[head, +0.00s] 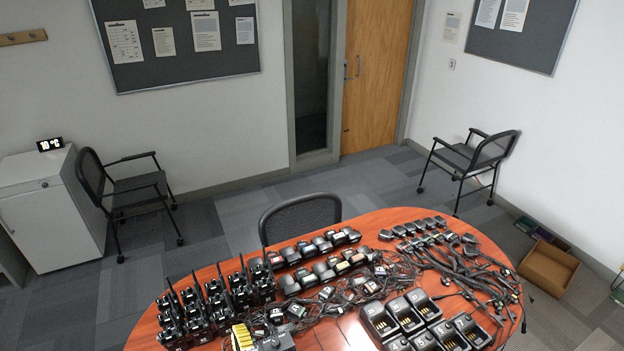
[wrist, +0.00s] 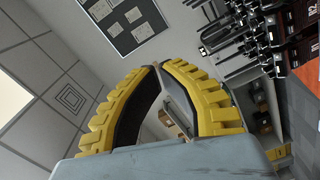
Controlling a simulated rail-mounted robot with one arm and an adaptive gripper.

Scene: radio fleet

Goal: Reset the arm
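My gripper (wrist: 158,67) has two ribbed yellow fingers that arch inward from a grey body in the wrist view. Their tips come together at the top, and I see nothing held between them. In the head view my gripper (head: 242,337) shows at the bottom edge, left of centre, with its yellow fingers over the near part of the red-brown oval table (head: 340,331). The rest of my arm is mostly out of frame.
Handheld radios (head: 212,303) with upright antennas stand just left of my gripper. Batteries (head: 318,262), tangled cabled microphones (head: 455,265) and chargers (head: 405,315) crowd the table. A chair (head: 300,217) stands behind it. Radios (wrist: 262,40) also show upper right in the wrist view.

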